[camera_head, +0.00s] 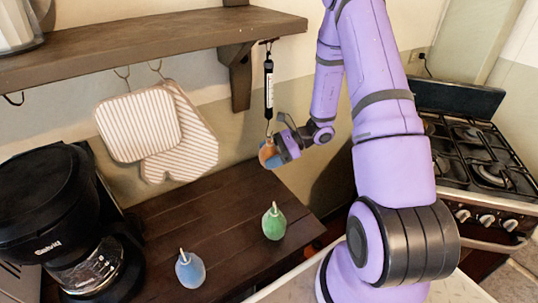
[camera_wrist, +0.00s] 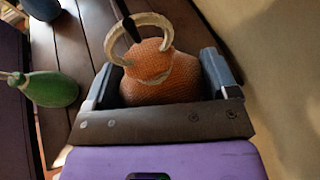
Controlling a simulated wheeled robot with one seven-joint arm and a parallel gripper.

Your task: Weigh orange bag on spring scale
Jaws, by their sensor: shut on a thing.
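The spring scale (camera_head: 268,88) hangs from the end of the wall shelf, a thin white-and-black tube with a hook below. The orange bag (camera_head: 267,153) is just under that hook, in my gripper (camera_head: 279,149). In the wrist view the orange bag (camera_wrist: 150,75) sits between the two jaws of my gripper (camera_wrist: 158,80), with its pale ring (camera_wrist: 113,40) on top. A dark rod end, likely the scale's hook, shows at the ring; I cannot tell whether it passes through. A green bag (camera_head: 274,222) and a blue bag (camera_head: 190,270) stand on the counter.
The dark wooden counter (camera_head: 215,215) is clear around the bags. A black coffee maker (camera_head: 60,215) stands at the left. Striped oven mitts (camera_head: 140,127) hang under the shelf (camera_head: 150,42). A gas stove (camera_head: 475,165) is at the right.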

